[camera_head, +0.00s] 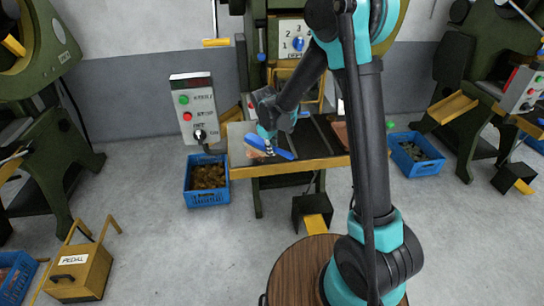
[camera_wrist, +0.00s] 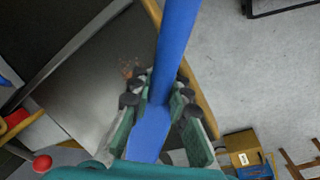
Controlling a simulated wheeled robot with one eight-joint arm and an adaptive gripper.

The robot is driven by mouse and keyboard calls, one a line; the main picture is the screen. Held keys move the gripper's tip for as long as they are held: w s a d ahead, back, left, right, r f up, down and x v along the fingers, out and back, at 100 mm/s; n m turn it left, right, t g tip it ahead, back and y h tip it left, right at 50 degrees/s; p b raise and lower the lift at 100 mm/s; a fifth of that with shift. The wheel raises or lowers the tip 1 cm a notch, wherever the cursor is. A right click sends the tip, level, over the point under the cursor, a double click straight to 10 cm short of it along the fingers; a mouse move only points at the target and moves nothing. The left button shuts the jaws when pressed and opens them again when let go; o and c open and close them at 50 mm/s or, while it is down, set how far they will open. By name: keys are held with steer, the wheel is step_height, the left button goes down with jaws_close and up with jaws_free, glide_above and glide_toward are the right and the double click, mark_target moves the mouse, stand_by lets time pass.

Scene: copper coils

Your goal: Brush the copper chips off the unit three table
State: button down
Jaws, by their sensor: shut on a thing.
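My gripper (camera_head: 268,141) is low over the left part of the press table (camera_head: 312,146), which has a grey top and yellow edges. It is shut on a blue brush (camera_head: 282,153). In the wrist view the brush's blue handle (camera_wrist: 176,40) runs between the gripper's fingers (camera_wrist: 158,95). Its bristles are not clearly visible, and I cannot tell whether they touch the table. A small scatter of copper chips (camera_wrist: 129,68) lies on the grey tabletop (camera_wrist: 88,88), just beyond the fingertips.
A blue crate of copper pieces (camera_head: 207,197) stands on the floor left of the table. Another blue crate (camera_head: 418,167) with grey parts stands to the right. A control box (camera_head: 195,105) stands behind the left crate. A black and yellow foot pedal (camera_head: 313,213) is below the table.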

steer(key=shift+r, duration=2.65)
